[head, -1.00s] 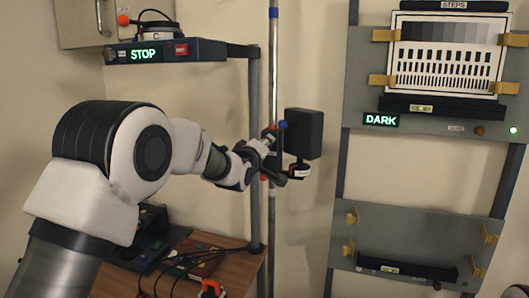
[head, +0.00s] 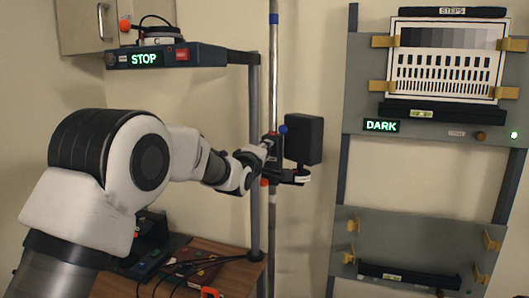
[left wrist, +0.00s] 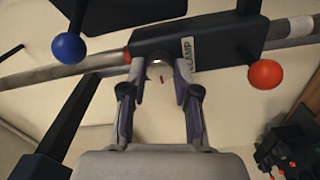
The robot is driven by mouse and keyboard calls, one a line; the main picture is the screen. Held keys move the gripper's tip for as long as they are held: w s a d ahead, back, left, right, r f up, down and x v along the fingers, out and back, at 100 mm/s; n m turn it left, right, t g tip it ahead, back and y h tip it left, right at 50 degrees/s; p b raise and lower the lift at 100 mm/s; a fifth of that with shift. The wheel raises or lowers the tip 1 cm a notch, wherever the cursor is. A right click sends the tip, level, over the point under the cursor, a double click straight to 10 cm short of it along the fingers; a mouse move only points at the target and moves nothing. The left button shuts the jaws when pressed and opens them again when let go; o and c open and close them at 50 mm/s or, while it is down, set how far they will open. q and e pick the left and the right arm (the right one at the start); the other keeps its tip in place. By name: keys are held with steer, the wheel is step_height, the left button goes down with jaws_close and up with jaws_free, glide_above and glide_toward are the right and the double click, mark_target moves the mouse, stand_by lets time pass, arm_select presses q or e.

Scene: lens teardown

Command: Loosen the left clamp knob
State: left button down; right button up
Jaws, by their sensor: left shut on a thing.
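A dark clamp block (head: 272,147), labelled CLAMP, sits on the slim upright pole. It also shows across the top of the left wrist view (left wrist: 215,42). A small pale, round knob with a red mark (left wrist: 157,71) is on the clamp's near side, partly hidden by my fingers. My left gripper (head: 264,149) reaches the clamp from the left. In the left wrist view its two fingers (left wrist: 158,85) stand on either side of the knob and are shut on it. A blue ball (left wrist: 68,48) and an orange-red ball (left wrist: 265,74) flank the clamp. My right gripper is not visible.
A black box (head: 303,140) is mounted right of the clamp. A thicker grey post (head: 254,150) stands close left of it. A shelf with a STOP sign (head: 165,54) is above my arm. Chart panels (head: 365,100) stand at right. A wooden bench (head: 240,275) is below.

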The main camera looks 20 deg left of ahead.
arm_select(q)
steer(key=c, duration=0.8)
jaws_free()
steer(key=shift+f, duration=0.1)
steer(key=shift+c, duration=0.2)
steer(key=shift+w+d+f, duration=0.1)
steer(key=shift+w, duration=0.1)
steer(key=s, duration=1.2)
steer(key=shift+a, duration=0.2)
steer(key=shift+w, duration=0.1)
